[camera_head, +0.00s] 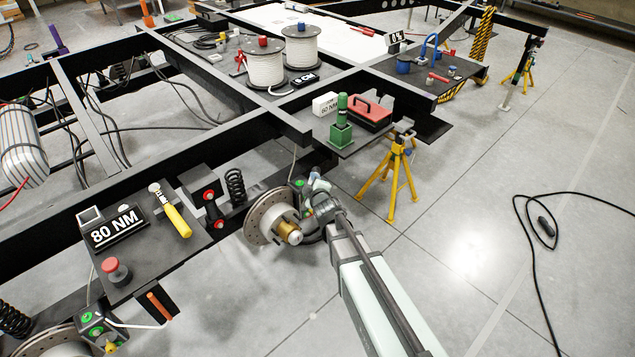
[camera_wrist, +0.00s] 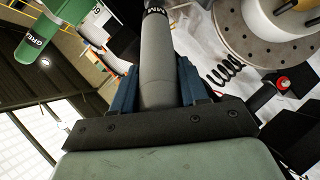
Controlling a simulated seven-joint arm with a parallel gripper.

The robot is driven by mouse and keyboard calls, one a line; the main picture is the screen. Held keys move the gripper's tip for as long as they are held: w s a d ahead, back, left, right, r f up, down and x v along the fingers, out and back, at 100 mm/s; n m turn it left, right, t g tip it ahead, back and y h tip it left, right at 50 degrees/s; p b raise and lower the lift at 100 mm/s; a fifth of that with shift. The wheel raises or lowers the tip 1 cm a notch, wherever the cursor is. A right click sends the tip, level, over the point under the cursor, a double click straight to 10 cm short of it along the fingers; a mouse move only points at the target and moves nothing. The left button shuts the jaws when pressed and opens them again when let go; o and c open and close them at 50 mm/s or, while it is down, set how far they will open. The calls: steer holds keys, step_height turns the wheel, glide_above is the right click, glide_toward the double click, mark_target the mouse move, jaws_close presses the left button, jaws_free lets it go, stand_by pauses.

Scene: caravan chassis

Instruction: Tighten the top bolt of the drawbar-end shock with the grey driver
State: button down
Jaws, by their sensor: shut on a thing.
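My gripper (camera_head: 324,204) is shut on the grey driver (camera_head: 317,184), just right of the brake disc. In the wrist view the grey driver (camera_wrist: 158,60) stands between the blue fingers (camera_wrist: 155,88) and runs out of the top of the picture, so its tip is hidden there. A small green-marked part (camera_head: 299,184) in a dark bracket shows just left of the driver. I cannot tell whether the driver touches a bolt. The shock itself is mostly hidden behind the disc and my arm.
The brake disc (camera_head: 268,218) and black coil spring (camera_head: 235,187) are close left. A green driver stands in a green holder (camera_head: 341,136) on the shelf above, beside a red toolbox (camera_head: 365,112). A yellow stand (camera_head: 398,175) is to the right. A yellow-handled tool (camera_head: 174,214) lies left.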

steer(key=shift+s+a+f+n+y, duration=0.15)
steer(key=shift+s+a+n+y, duration=0.15)
steer(key=shift+a, duration=0.3)
steer(key=s+a+f+n+g+y, duration=0.2)
steer(key=s+a+f+n+y, duration=0.2)
steer(key=s+a, duration=0.4)
steer(key=s+a+f+n+g+y, duration=0.2)
steer(key=s+a+f+n+y, duration=0.2)
steer(key=s+a+y, duration=0.4)
steer(key=shift+s+a+n+y, duration=0.3)
steer(key=shift+s+a+n, duration=0.5)
steer(key=shift+a, duration=0.55)
